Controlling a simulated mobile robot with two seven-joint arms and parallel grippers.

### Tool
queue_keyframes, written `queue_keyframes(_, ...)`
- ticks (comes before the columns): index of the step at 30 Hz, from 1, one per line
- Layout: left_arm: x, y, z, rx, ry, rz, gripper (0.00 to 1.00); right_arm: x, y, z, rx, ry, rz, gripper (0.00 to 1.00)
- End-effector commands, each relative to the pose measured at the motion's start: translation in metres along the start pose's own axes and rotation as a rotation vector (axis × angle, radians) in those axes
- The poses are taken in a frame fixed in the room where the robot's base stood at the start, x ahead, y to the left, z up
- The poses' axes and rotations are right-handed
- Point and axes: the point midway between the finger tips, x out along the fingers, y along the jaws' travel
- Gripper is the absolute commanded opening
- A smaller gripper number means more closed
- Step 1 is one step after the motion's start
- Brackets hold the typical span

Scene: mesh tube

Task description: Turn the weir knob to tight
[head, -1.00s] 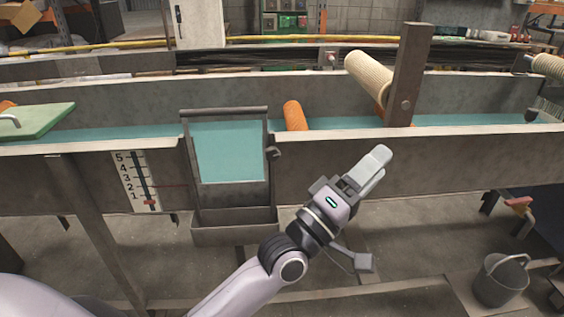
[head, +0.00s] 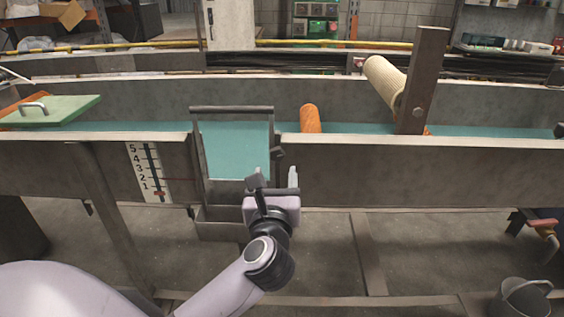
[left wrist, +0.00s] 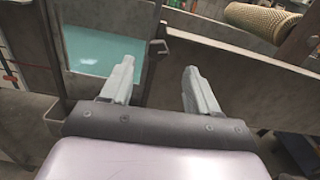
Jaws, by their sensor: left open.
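The weir gate is a grey metal frame (head: 232,109) around a teal water panel, set in the trough's side. The weir knob (head: 278,153) is a small dark piece on the frame's right post; it also shows in the left wrist view (left wrist: 158,47). My left gripper (head: 275,180) is open and empty, just below and in front of the knob. In the left wrist view its two fingers (left wrist: 159,68) point toward the knob, which lies beyond them between the tips. No contact shows. My right gripper is not in view.
The long metal trough (head: 420,170) spans the view. A numbered scale (head: 148,172) is left of the gate. A green lid (head: 60,110) lies at left. An orange roller (head: 310,118), a mesh tube (head: 385,85) and an upright post (head: 422,80) are at right. A bucket (head: 522,300) stands low right.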

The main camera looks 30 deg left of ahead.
Motion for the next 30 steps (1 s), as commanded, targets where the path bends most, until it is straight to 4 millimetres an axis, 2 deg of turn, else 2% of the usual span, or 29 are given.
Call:
queue_keyframes(5,0.01,0.002,-0.005,-0.013,0.028,0.005,0.6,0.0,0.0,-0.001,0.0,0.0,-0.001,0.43)
queue_keyframes(12,0.046,0.002,-0.006,-0.01,0.025,0.006,0.6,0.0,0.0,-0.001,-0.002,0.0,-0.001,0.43)
queue_keyframes(18,0.066,0.002,-0.006,-0.011,0.024,0.004,0.6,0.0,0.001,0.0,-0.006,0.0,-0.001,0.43)
queue_keyframes(29,0.071,0.002,-0.007,-0.012,0.026,0.004,0.6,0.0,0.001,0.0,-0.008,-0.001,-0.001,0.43)
queue_keyframes(30,0.071,0.002,-0.007,-0.012,0.026,0.004,0.47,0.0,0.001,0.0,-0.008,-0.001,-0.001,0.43)
